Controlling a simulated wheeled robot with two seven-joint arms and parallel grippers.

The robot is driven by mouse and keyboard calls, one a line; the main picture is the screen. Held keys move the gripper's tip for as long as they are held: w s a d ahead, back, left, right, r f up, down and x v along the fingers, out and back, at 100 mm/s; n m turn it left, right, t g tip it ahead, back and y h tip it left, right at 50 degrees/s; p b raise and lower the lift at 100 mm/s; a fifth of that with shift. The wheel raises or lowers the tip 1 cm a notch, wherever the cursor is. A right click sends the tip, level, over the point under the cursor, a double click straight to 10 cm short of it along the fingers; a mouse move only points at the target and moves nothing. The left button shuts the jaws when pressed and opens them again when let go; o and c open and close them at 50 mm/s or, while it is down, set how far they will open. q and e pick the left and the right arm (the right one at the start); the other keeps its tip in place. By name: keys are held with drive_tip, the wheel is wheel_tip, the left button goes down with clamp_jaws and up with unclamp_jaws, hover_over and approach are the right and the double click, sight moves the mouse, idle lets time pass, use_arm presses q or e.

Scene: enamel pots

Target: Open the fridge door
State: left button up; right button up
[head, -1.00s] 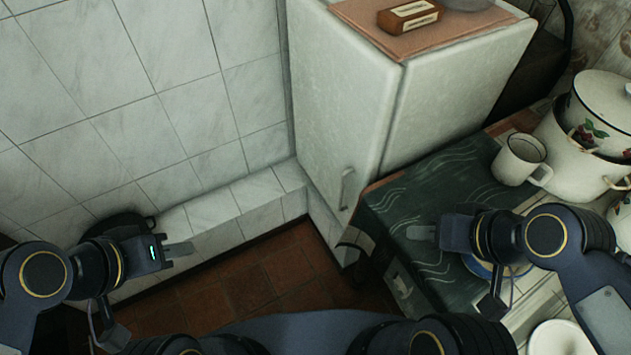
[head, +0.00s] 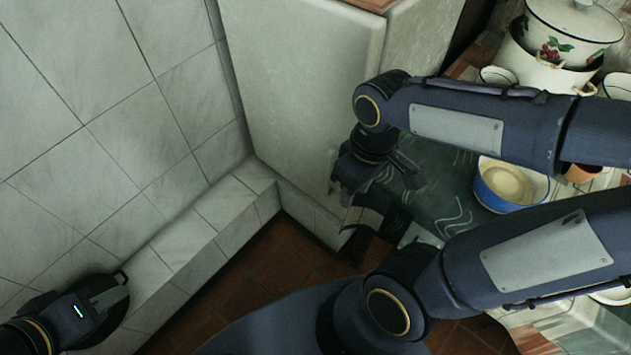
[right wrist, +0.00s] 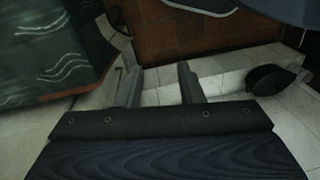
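The white fridge (head: 290,75) stands in the middle of the head view with its door shut. A short pale handle (head: 332,170) is partly visible at the door's lower right edge. My right gripper (head: 378,190) is beside the handle, in front of the door's edge, and points down. In the right wrist view its two fingers (right wrist: 158,85) are apart, with pale tiles visible between them. I cannot tell whether a finger touches the handle. My left gripper (head: 112,288) is at the lower left, far from the fridge; its finger gap is not clear.
A green-covered counter (head: 440,205) adjoins the fridge on the right. It holds a blue bowl (head: 510,183) and enamel pots (head: 565,45). A tiled ledge (head: 205,235) runs along the left wall. The brown floor (head: 270,275) in front is clear.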

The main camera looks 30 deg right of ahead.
drive_tip(key=w+d+f+n+g+h+b, duration=0.1)
drive_tip(key=w+f+n+h+b, duration=0.55)
drive_tip(key=f, duration=0.45)
drive_tip(key=w+d+f+n+g+h+b, duration=0.1)
drive_tip(key=w+f+n+h+b, duration=0.5)
drive_tip(key=f, duration=0.5)
drive_tip(key=w+a+f+n+t+h+b, duration=0.4)
drive_tip(key=w+a+f+t+h+b, duration=0.1)
drive_tip(key=w+h, duration=0.1)
drive_tip(key=w+d+b, duration=0.1)
drive_tip(key=d, duration=0.6)
drive_tip(key=shift+w+d+f+b, duration=0.15)
drive_tip(key=shift+w+d+b, duration=0.1)
drive_tip(key=shift+d+b, duration=0.05)
drive_tip(key=shift+c, duration=0.2)
clamp_jaws()
